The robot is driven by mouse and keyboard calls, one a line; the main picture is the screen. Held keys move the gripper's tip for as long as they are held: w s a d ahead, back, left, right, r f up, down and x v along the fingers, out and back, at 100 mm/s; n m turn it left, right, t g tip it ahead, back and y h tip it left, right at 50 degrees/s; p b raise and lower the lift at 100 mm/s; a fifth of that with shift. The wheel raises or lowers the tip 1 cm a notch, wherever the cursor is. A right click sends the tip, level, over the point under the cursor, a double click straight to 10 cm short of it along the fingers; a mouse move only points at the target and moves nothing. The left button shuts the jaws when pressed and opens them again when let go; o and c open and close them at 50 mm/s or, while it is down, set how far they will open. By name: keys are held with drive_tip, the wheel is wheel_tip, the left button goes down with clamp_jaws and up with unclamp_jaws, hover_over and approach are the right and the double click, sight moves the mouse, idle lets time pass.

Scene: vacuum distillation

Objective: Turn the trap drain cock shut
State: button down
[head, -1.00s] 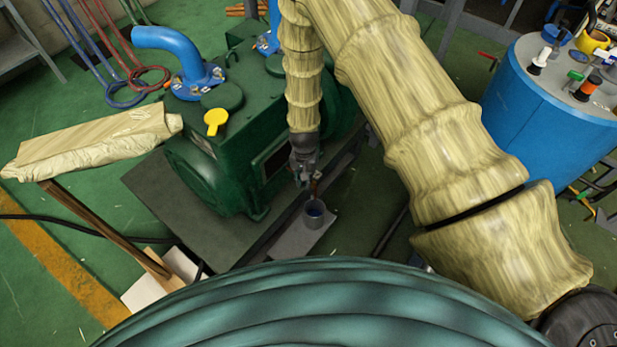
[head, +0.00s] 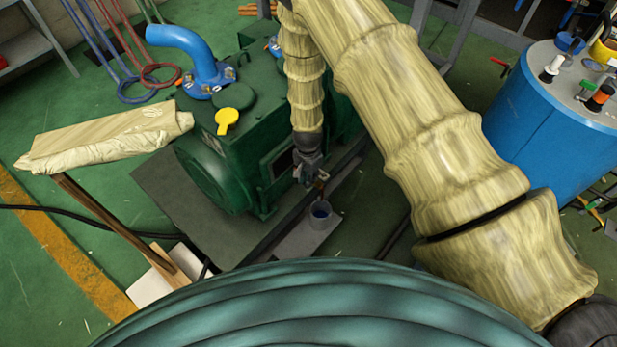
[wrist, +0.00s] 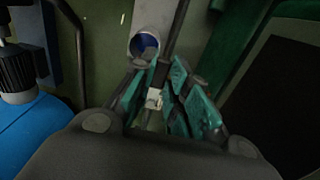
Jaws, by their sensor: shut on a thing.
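My gripper (head: 310,180) points down beside the green pump's lower side, just above a small grey cup (head: 320,212) with blue inside. A small brownish fitting (head: 322,186) shows between the gripper and the cup. In the wrist view the teal finger pads of my gripper (wrist: 160,95) are closed around a small pale piece (wrist: 154,98), which appears to be the drain cock. A dark rod (wrist: 178,35) runs up from it. The cup (wrist: 145,42) lies just beyond the fingertips. The fingers hide most of the cock, so its turn angle cannot be told.
The green pump (head: 225,165) stands on a dark base plate (head: 165,205) close to my gripper. A wrapped bundle (head: 105,138) lies at left. A blue tank (head: 550,120) stands at right.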

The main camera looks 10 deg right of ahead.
drive_tip(key=shift+w+r, duration=0.1)
drive_tip(key=shift+w, duration=0.15)
drive_tip(key=c, duration=1.4)
unclamp_jaws()
drive_tip(key=shift+s, duration=0.1)
wheel_tip(320, 180, up, 12)
drive_tip(key=shift+f, duration=0.1)
